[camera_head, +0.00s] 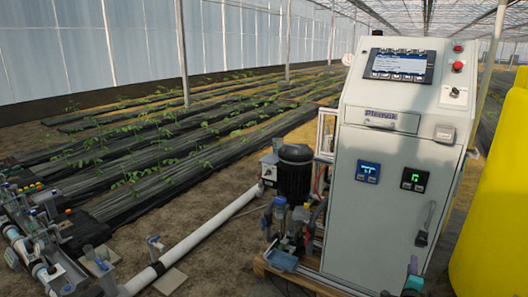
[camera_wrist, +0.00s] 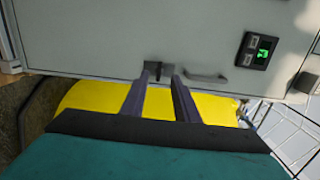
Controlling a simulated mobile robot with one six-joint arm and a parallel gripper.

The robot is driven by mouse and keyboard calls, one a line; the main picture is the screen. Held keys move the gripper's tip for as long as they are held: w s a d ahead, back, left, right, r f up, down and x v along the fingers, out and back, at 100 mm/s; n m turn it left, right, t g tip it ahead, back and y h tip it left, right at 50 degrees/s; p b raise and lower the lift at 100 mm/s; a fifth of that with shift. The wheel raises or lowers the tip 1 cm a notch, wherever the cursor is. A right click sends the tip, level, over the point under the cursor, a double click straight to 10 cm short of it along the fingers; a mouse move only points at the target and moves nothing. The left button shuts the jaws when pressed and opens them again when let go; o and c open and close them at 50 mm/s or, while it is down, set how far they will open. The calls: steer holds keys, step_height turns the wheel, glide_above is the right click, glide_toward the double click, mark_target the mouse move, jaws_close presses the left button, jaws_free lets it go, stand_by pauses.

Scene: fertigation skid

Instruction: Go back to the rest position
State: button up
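My gripper (camera_wrist: 161,76) shows in the wrist view as two dark fingers held apart, with nothing seen between them but background. Behind the fingertips is the grey control cabinet (camera_wrist: 110,35), with a small black latch (camera_wrist: 159,69) and a grey handle (camera_wrist: 205,77). I cannot tell the exact gap to the cabinet. In the head view, a teal and purple part of my gripper (camera_head: 413,268) shows at the bottom edge, in front of the cabinet (camera_head: 385,215).
A large yellow tank (camera_head: 500,215) stands close on the cabinet's right. A dark pump motor (camera_head: 295,172) and a white pipe (camera_head: 205,235) lie to its left. Planted rows (camera_head: 170,150) fill the left background.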

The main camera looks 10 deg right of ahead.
steer(key=w+a+f+n+t+y+p, duration=0.1)
steer(key=w+a, duration=0.2)
steer(key=a, duration=0.3)
steer(key=w+a+f+n+y+p, duration=0.1)
steer(key=w+a+y+p, duration=0.15)
steer(key=a, duration=0.35)
steer(key=a+f+n+g+y+p, duration=0.15)
steer(key=a+f, duration=0.25)
steer(key=a, duration=0.6)
steer(key=a+f+n+g+y+p, duration=0.15)
steer(key=a+f, duration=0.25)
steer(key=a, duration=0.5)
steer(key=s+a+f+n+g+y+p, duration=0.2)
steer(key=s+a+f+n+g, duration=0.25)
steer(key=s+a+f, duration=0.35)
steer(key=s+a+f+n+g+y+p, duration=0.2)
steer(key=s+a+f+n+g, duration=0.25)
steer(key=s+a, duration=0.6)
steer(key=s+a+r+n+g, duration=0.1)
steer(key=s+n+g, duration=0.7)
steer(key=s, duration=1.4)
steer(key=n, duration=0.3)
steer(key=shift+s+a+n+g, duration=0.15)
steer(key=shift+a+n+g, duration=0.15)
steer(key=shift+a, duration=0.05)
